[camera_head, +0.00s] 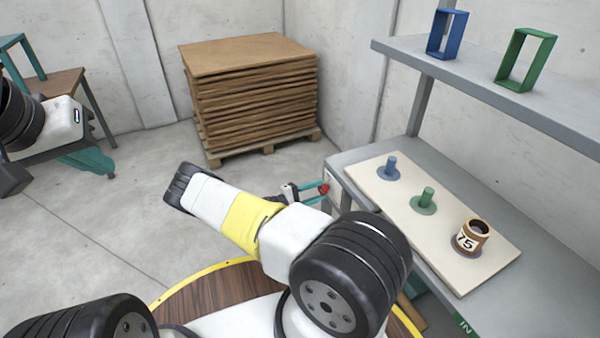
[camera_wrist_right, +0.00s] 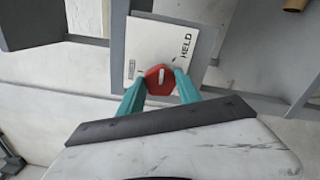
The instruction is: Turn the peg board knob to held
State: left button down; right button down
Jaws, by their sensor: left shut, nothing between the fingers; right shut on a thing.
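The red knob (camera_wrist_right: 158,80) sits on a white plate (camera_wrist_right: 155,40) in the right wrist view. Its white mark points roughly up in that picture, between the word HELD at the right and a smaller unreadable label at the left. My right gripper (camera_wrist_right: 160,84) is shut on the knob, one teal finger on each side. In the head view the knob (camera_head: 324,188) is a small red spot at the bench's near end, with my right gripper (camera_head: 318,192) at it. My left gripper (camera_head: 98,163) is shut and empty at the far left.
The cream peg board (camera_head: 440,250) on the grey bench holds a blue peg (camera_head: 391,168), a green peg (camera_head: 427,200) and a brown cylinder marked 75 (camera_head: 472,237). The shelf (camera_head: 480,90) above bears blue and green frames. Stacked brown sheets (camera_head: 250,95) stand behind.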

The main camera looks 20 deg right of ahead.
jog(key=m, duration=0.7)
jog(key=shift+f, duration=0.15)
dwell(0.6)
jog(key=c, duration=0.8)
grip_release()
jog(key=shift+c, duration=0.2)
jog(key=a, duration=0.7)
jog(key=shift+s+a, duration=0.3)
jog(key=shift+a, duration=0.1)
